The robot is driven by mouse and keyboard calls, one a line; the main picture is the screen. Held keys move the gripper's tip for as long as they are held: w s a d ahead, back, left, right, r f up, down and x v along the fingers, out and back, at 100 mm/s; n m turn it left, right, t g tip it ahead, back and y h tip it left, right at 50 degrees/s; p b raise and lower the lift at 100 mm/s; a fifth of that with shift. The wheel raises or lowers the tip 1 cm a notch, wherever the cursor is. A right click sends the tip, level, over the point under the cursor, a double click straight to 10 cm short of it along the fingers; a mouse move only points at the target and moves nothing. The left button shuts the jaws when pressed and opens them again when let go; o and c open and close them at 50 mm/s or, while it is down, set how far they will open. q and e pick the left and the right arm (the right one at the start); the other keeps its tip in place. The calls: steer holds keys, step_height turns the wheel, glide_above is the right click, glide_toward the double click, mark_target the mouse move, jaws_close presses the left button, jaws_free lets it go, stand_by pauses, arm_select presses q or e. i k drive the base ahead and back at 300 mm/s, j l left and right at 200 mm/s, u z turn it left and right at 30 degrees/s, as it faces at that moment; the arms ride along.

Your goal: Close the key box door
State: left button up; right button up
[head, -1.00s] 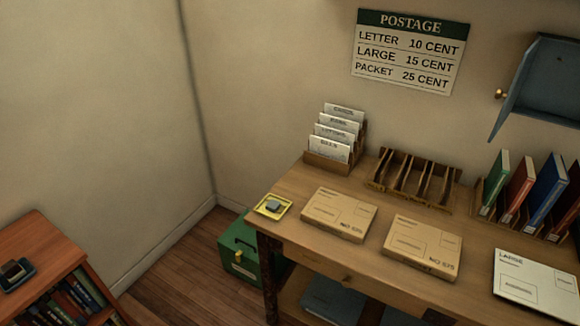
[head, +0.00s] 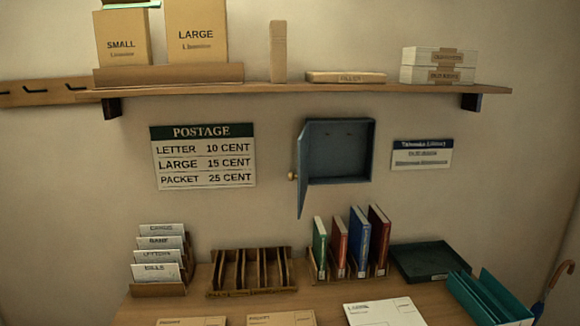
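The key box (head: 340,152) is a blue-grey metal box on the wall, right of the postage sign and below the shelf. Its door (head: 303,172) is hinged on the left side and stands open, swung out toward me. A small brass knob (head: 292,176) sits on the door's free edge. Small hooks show faintly inside the box. Neither of my grippers is in the head view.
A wooden shelf (head: 300,91) with boxes runs above the key box. Below is a desk (head: 215,306) with a letter rack (head: 160,262), an empty slotted rack (head: 250,272), upright books (head: 350,243), a dark tray (head: 428,261) and parcels.

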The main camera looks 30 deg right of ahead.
mark_target(302, 176)
steer(key=i+j, duration=0.25)
steer(key=i, duration=0.15)
steer(key=i+j, duration=0.25)
steer(key=i, duration=0.15)
steer(key=i+j, duration=0.25)
steer(key=i, duration=0.15)
steer(key=z, duration=1.65)
steer(key=k+j+u, duration=0.1)
steer(key=j, duration=0.35)
steer(key=k+j+u, duration=0.1)
steer(key=j, duration=0.3)
steer(key=k+j+u, duration=0.15)
steer(key=j, duration=0.3)
